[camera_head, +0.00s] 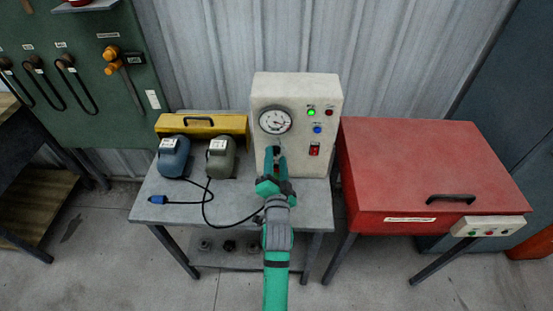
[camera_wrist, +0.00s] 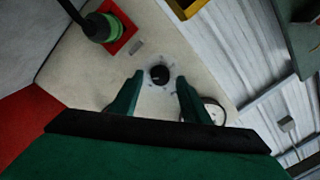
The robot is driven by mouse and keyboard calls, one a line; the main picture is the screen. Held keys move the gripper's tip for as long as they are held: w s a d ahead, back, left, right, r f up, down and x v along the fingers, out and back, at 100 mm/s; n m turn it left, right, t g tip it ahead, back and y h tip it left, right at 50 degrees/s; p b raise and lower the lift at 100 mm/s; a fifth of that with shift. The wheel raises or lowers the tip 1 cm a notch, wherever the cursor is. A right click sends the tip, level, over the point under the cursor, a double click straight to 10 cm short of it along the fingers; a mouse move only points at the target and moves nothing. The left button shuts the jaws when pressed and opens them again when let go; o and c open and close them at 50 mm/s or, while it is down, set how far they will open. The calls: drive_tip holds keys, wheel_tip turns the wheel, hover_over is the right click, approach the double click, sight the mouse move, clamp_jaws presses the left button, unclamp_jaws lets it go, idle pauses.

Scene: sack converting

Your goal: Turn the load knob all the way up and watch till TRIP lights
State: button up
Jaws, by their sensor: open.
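The cream test box (camera_head: 297,90) stands on the grey table. Its front carries a round white gauge (camera_head: 275,120), a lit green lamp (camera_head: 311,112), a dark red lamp (camera_head: 328,112) and a blue button or lamp (camera_head: 317,129). Their labels are too small to read, so I cannot tell which is TRIP. My gripper (camera_head: 275,152) is in front of the panel, below the gauge, and open. In the wrist view a black round knob (camera_wrist: 159,75) shows between the spread fingertips, with gaps on both sides. In the head view my gripper hides the knob.
A red switch (camera_head: 314,149) is right of my gripper. Blue (camera_head: 173,158) and grey (camera_head: 220,160) motor-like units and a yellow case (camera_head: 200,124) stand left of the box. A dark cable (camera_head: 212,213) crosses the table's front. A red cabinet (camera_head: 410,160) stands close on the right.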

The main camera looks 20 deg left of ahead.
drive_tip(key=v, duration=1)
drive_tip(key=shift+s, duration=0.35)
drive_tip(key=shift+d, duration=0.1)
drive_tip(key=s+d+f+n+h, duration=0.1)
drive_tip(key=s+d+f+h, duration=0.2)
drive_tip(key=s, duration=0.5)
drive_tip(key=s+d+f+n+g, duration=0.1)
drive_tip(key=s+d+f+n, duration=0.1)
drive_tip(key=s+d+f, duration=0.5)
drive_tip(key=s+d+n+h, duration=0.1)
drive_tip(key=s+d+h, duration=0.15)
drive_tip(key=s, duration=0.75)
drive_tip(key=s+d+r+n+g, duration=0.1)
drive_tip(key=s+d+n, duration=0.1)
drive_tip(key=s, duration=0.7)
drive_tip(key=shift+s+d+r, duration=0.25)
drive_tip(key=shift+d+r, duration=0.1)
drive_tip(key=shift+r, duration=0.05)
